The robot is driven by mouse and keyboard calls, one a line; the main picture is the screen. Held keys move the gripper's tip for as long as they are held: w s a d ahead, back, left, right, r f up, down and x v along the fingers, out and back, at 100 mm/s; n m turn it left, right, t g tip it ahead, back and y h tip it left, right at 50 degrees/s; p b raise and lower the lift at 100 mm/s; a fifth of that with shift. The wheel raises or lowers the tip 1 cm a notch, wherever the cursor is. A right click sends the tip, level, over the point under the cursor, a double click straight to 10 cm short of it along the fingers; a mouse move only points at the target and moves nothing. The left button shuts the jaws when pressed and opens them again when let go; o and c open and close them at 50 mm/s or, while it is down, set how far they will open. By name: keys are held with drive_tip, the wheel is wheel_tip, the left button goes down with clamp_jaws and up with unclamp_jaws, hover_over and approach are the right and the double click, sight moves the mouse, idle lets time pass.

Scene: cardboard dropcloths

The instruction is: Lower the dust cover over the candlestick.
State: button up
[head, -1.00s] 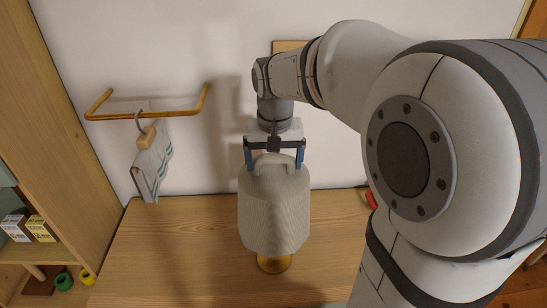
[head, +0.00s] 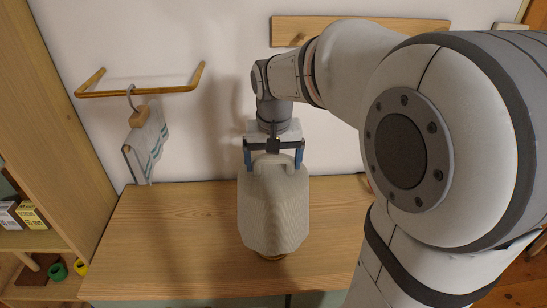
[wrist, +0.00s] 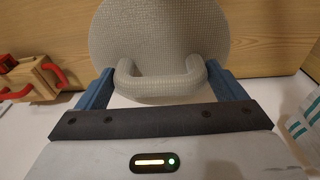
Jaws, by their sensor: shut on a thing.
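The dust cover (head: 273,210) is a pale, ribbed, dome-like cover with a loop handle on top. It hangs upright over the wooden table in the head view. My gripper (head: 273,158) is shut on the handle, with blue fingers at its two ends; the wrist view also shows the handle (wrist: 160,86) between them. The candlestick (head: 272,257) shows only as a thin golden-brown sliver of base below the cover's lower edge. The rest of it is hidden by the cover. I cannot tell whether the cover touches the table.
The wooden table (head: 165,235) is bare around the cover. A striped cloth (head: 147,145) hangs on a hook from a wall rail (head: 140,93) at the left. A shelf with small boxes (head: 20,216) stands far left. The wrist view shows a wooden object with red handles (wrist: 30,75).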

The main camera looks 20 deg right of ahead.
wheel_tip(320, 180, down, 10)
drive_tip(key=b, duration=0.7)
drive_tip(key=o, duration=1.1)
drive_tip(key=shift+o, duration=0.2)
drive_tip(key=shift+r, duration=0.1)
drive_tip(key=r, duration=0.5)
drive_tip(key=s+r, duration=0.1)
drive_tip(key=r, duration=0.1)
drive_tip(key=shift+a+r, duration=0.1)
drive_tip(key=shift+r, duration=0.2)
